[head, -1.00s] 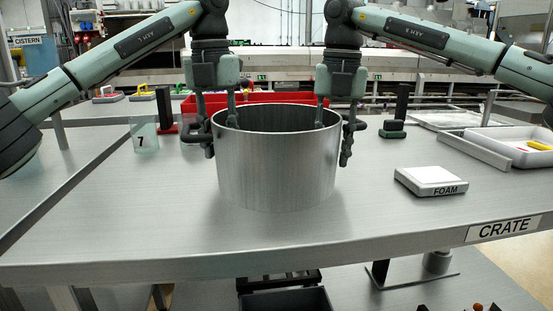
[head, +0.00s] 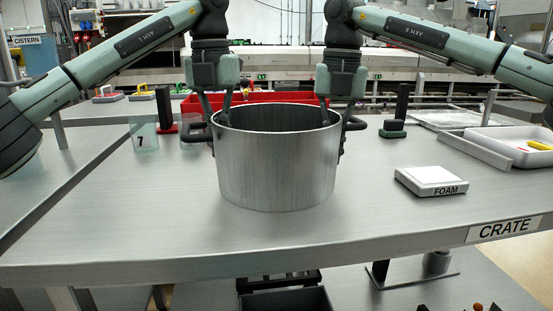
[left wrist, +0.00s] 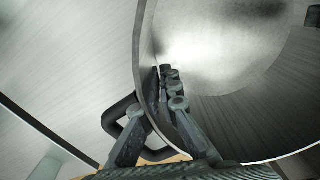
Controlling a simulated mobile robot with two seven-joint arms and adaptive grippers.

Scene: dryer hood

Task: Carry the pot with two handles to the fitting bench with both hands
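The pot (head: 277,170) is a large brushed-metal cylinder, open at the top, standing upright on the metal table. A dark handle sticks out on its left (head: 195,132) and another on its right (head: 357,124). My left gripper (head: 216,122) is closed in at the left rim beside the left handle. In the left wrist view its fingers (left wrist: 162,92) come together across the pot wall, with the handle loop (left wrist: 113,120) beside them. My right gripper (head: 336,125) is closed in the same way at the right rim; its fingertips are partly hidden by the pot.
A white block marked FOAM (head: 432,181) lies right of the pot. A white tray (head: 510,152) with a yellow item is farther right. The front table surface (head: 120,220) is clear.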

